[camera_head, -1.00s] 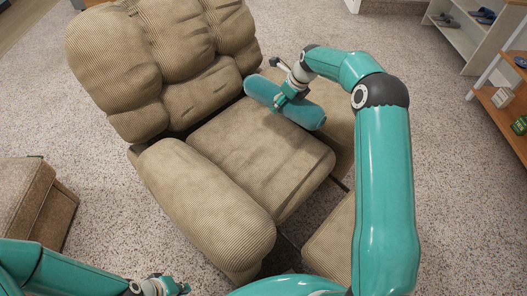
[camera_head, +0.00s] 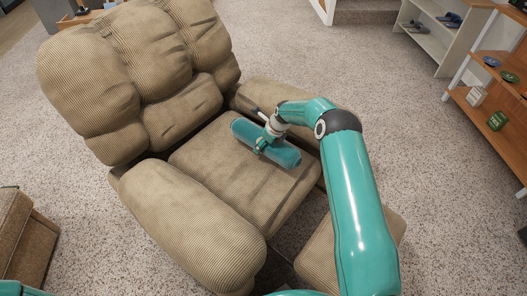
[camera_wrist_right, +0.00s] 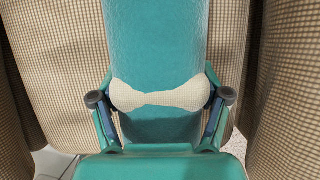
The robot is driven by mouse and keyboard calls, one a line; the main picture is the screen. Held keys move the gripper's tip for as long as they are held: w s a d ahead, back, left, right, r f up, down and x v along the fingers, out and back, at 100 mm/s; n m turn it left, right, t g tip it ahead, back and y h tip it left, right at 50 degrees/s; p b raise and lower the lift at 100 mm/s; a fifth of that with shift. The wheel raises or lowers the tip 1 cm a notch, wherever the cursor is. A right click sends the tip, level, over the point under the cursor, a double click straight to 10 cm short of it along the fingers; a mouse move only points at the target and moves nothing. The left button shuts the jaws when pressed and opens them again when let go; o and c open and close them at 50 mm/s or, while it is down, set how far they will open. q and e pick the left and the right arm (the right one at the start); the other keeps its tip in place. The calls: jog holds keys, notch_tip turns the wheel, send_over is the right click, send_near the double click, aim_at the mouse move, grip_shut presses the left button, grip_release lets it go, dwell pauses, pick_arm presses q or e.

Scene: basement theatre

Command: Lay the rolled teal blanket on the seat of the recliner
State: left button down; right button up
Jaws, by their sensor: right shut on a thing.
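The rolled teal blanket (camera_head: 286,157) is over the right part of the seat (camera_head: 225,190) of the tan corduroy recliner (camera_head: 185,215). I cannot tell whether it touches the seat. My right gripper (camera_head: 264,144) is shut around the middle of the roll from above. In the right wrist view the blanket (camera_wrist_right: 155,45) runs lengthwise between the two fingers of my right gripper (camera_wrist_right: 160,97), with a cream patch across it. The recliner's corduroy shows on both sides. My left gripper is out of view; only a bit of my left arm shows at the bottom left.
The recliner's armrests (camera_head: 195,240) flank the seat, and its puffy backrest (camera_head: 135,70) rises behind. A brown upholstered piece (camera_head: 22,235) stands at the left edge. A wooden shelf (camera_head: 490,75) and a white shoe rack (camera_head: 432,40) stand at the right. Speckled carpet lies open between.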

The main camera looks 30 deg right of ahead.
aim_at(286, 156)
notch_tip(286, 156, down, 4)
jog(key=shift+f, duration=0.1)
jog(key=o, duration=1.4)
jog(key=shift+c, duration=0.2)
jog(key=p+v, duration=0.1)
jog(key=v, duration=1.1)
